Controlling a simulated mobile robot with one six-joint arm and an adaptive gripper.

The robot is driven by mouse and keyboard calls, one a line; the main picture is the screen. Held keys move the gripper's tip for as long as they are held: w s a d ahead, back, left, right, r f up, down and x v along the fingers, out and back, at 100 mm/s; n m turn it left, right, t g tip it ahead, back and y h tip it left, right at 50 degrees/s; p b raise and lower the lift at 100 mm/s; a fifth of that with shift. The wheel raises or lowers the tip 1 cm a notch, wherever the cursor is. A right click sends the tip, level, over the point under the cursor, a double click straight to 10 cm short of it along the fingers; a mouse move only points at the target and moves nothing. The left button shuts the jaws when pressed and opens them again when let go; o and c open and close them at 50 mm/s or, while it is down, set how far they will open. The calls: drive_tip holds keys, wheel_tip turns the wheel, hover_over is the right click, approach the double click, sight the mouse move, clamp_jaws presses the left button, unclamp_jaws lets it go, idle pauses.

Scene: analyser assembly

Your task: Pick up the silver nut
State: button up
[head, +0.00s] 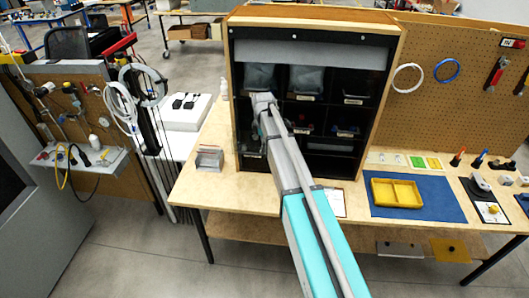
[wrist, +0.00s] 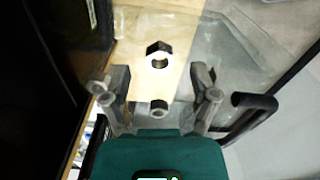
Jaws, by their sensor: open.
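A hex nut with a round hole (wrist: 159,56) lies on a pale wood-coloured surface (wrist: 170,25) in the wrist view, ahead of my gripper. It looks dark on its sides with a light ring. A second, smaller nut-like piece (wrist: 159,109) shows lower down, between the fingers. I cannot tell which one is the silver nut. My gripper (wrist: 158,90) is open, with one finger on each side and nothing gripped. In the head view my gripper (head: 263,104) is small, in front of the left part of the black shelf unit; no nut can be made out there.
The black shelf unit (head: 341,146) with wooden sides holds several bins. A clear or grey sheet-like area (wrist: 235,45) and a dark panel (wrist: 35,80) flank the nut. A yellow tray (head: 397,205) sits on a blue mat (head: 380,185) at right. A small metal holder (head: 209,158) stands at left.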

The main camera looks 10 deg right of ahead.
drive_tip(key=shift+f+b, duration=0.45)
drive_tip(key=shift+f, duration=0.25)
clamp_jaws()
idle(0.3)
drive_tip(key=shift+r, duration=0.15)
wheel_tip(320, 180, up, 10)
drive_tip(key=p, duration=1)
idle(0.8)
